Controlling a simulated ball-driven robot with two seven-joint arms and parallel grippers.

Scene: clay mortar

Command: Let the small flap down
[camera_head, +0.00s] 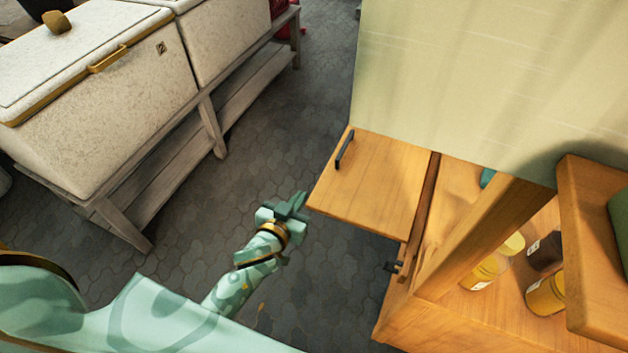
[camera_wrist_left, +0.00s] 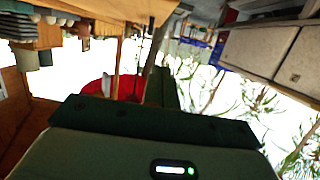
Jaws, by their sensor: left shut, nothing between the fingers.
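The small flap (camera_head: 375,185) is a wooden panel with a dark bar handle (camera_head: 345,149) near its far left corner. In the head view it sticks out to the left from the wooden cabinet (camera_head: 470,235), roughly level and open. My left gripper (camera_head: 292,206) is shut and empty, just left of the flap's near left corner. A small gap seems to lie between them, but I cannot tell the height difference. In the left wrist view my dark green gripper (camera_wrist_left: 150,122) fills the lower part; the flap cannot be made out clearly there. My right gripper is out of view.
Jars (camera_head: 545,293) stand inside the cabinet at lower right. A pale panel (camera_head: 480,75) rises behind the flap. White speckled chests (camera_head: 90,95) stand on a grey wooden bench (camera_head: 210,130) at the left. The paved floor (camera_head: 290,130) between is clear.

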